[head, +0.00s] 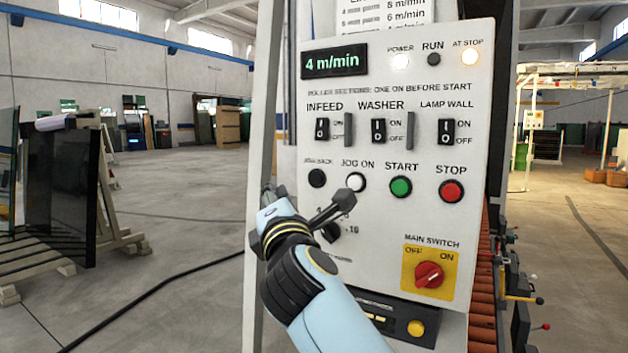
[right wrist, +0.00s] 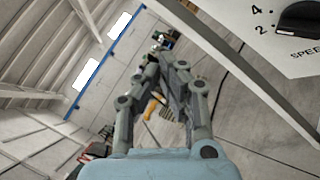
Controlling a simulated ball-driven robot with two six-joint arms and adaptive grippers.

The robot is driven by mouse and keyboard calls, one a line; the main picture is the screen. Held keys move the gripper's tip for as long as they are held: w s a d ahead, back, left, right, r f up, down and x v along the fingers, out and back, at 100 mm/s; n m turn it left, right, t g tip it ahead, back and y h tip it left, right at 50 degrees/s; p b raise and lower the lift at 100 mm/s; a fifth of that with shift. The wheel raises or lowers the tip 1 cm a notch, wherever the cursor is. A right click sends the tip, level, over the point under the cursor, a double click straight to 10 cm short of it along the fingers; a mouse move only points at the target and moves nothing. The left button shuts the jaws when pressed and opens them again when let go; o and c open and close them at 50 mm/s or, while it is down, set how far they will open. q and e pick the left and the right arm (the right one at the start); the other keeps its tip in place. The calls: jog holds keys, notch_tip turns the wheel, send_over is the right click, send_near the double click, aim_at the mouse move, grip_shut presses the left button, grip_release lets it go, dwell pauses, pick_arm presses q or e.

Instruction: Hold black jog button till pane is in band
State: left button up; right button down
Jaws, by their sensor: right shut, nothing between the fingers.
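The speed knob (head: 330,232) is partly hidden by my right arm. My left gripper is not in view. I cannot make out a pane in the machine or a band.
The panel also holds the green START (head: 401,187), red STOP (head: 451,191) and red main switch (head: 429,275). The display (head: 335,62) reads 4 m/min; POWER and AT STOP lamps are lit, RUN is dark. A pale post (head: 262,120) stands left of the panel. Dark glass sheets (head: 62,190) lean at far left.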

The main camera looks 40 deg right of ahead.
aim_at(316, 179)
jog(key=shift+w+d, duration=0.55)
jog(key=shift+d, duration=0.8)
jog(key=shift+w+d, duration=0.55)
jog(key=shift+d, duration=0.85)
jog(key=shift+w+d, duration=0.55)
jog(key=shift+d, duration=0.8)
jog(key=shift+w+d, duration=0.2)
jog(key=shift+d, duration=0.15)
